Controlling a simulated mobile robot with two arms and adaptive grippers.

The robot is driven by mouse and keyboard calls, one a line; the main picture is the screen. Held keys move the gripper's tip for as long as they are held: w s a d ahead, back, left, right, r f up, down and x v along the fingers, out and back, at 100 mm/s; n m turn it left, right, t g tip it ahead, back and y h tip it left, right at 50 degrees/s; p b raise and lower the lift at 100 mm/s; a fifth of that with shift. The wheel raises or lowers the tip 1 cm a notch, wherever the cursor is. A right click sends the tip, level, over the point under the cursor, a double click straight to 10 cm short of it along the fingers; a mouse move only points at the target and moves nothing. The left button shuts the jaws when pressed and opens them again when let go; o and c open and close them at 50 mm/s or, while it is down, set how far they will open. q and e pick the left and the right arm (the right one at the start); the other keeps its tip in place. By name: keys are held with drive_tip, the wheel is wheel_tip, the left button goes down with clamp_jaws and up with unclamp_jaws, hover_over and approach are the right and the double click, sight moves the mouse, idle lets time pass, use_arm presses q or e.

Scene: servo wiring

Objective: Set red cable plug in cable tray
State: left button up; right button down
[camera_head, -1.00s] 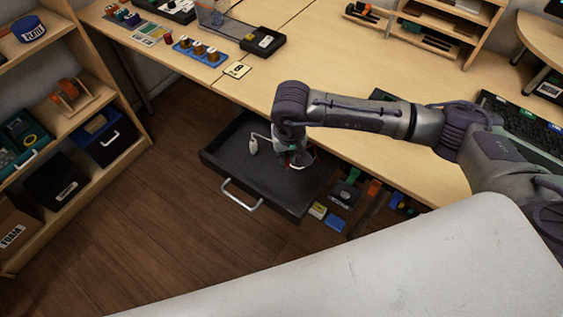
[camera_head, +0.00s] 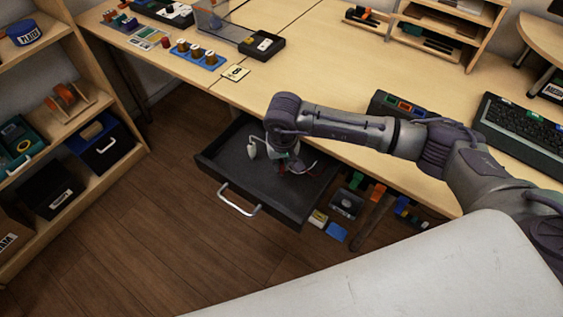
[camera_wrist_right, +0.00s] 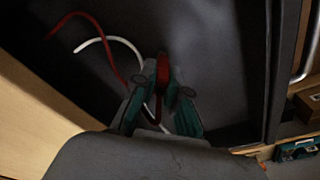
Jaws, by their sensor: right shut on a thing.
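My right gripper (camera_head: 287,158) points down over the open dark drawer (camera_head: 225,173), its teal fingers partly hidden under my wrist. In the right wrist view the gripper (camera_wrist_right: 162,98) is shut on a red plug (camera_wrist_right: 162,72) between the fingertips. A red cable (camera_wrist_right: 98,38) and a white cable (camera_wrist_right: 112,40) curve beside it over the dark drawer floor. A little red cable shows by the gripper in the head view (camera_head: 310,169). Whether the plug touches the floor I cannot tell. No tray is labelled as a cable tray. My left gripper is out of view.
The drawer has a metal handle (camera_head: 238,203) in front. The desk edge is close behind the gripper. Small coloured parts (camera_head: 336,232) lie right of the drawer. The wooden floor in front is clear.

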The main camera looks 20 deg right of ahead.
sight(282, 178)
drive_tip(key=c, duration=1.2)
unclamp_jaws()
drive_tip(key=shift+r+p, duration=0.35)
drive_tip(key=shift+p, duration=0.05)
wheel_tip(282, 178, up, 12)
drive_tip(key=s, duration=0.1)
drive_tip(key=shift+s+f+b, duration=0.2)
drive_tip(key=shift+f+b, duration=0.05)
drive_tip(key=shift+b, duration=0.15)
drive_tip(key=shift+a, duration=0.15)
